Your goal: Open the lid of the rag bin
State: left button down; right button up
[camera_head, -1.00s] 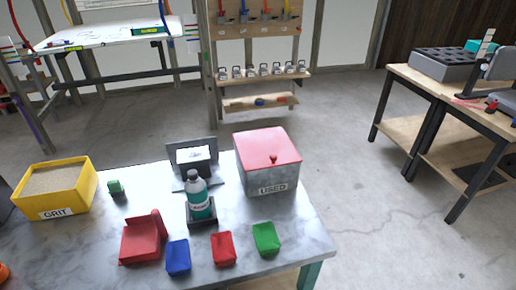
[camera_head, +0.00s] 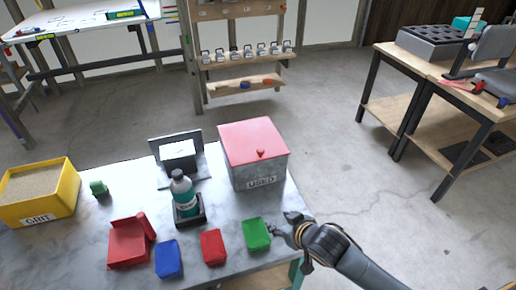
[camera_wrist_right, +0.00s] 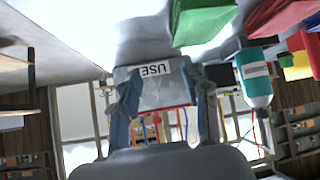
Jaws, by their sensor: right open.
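The rag bin (camera_head: 258,173) is a grey metal box labelled USED on the workbench. Its red lid (camera_head: 250,135) lies shut on top, with a small red knob (camera_head: 261,153) near the front edge. My right gripper (camera_head: 284,224) is at the bench's right edge, in front of the bin and apart from it, close to the green folded rag (camera_head: 256,234). The right wrist view appears upside down; it shows the open fingers (camera_wrist_right: 165,95) with the labelled bin front (camera_wrist_right: 160,88) beyond and between them. Nothing is held. My left gripper is not in view.
A bottle (camera_head: 183,195) on a dark stand is left of the bin. A yellow grit box (camera_head: 40,192) stands far left. The floor right of the bench is clear.

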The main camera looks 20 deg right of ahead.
jog(key=w+d+r+n+t+y, duration=0.1)
jog(key=w+d+r+t+y, duration=0.1)
jog(key=w+r, duration=0.5)
jog(key=t, duration=0.1)
send_near(261, 151)
jog(key=shift+y, duration=0.4)
jog(key=x, duration=0.3)
jog(key=p+x, duration=0.1)
jog(key=x, duration=0.3)
jog(key=p+x, duration=0.1)
jog(key=x, duration=0.2)
jog(key=shift+w+d+f, duration=0.2)
jog(key=shift+w+d, duration=0.05)
jog(key=shift+w, duration=0.15)
jog(key=shift+c, duration=0.2)
grip_shut()
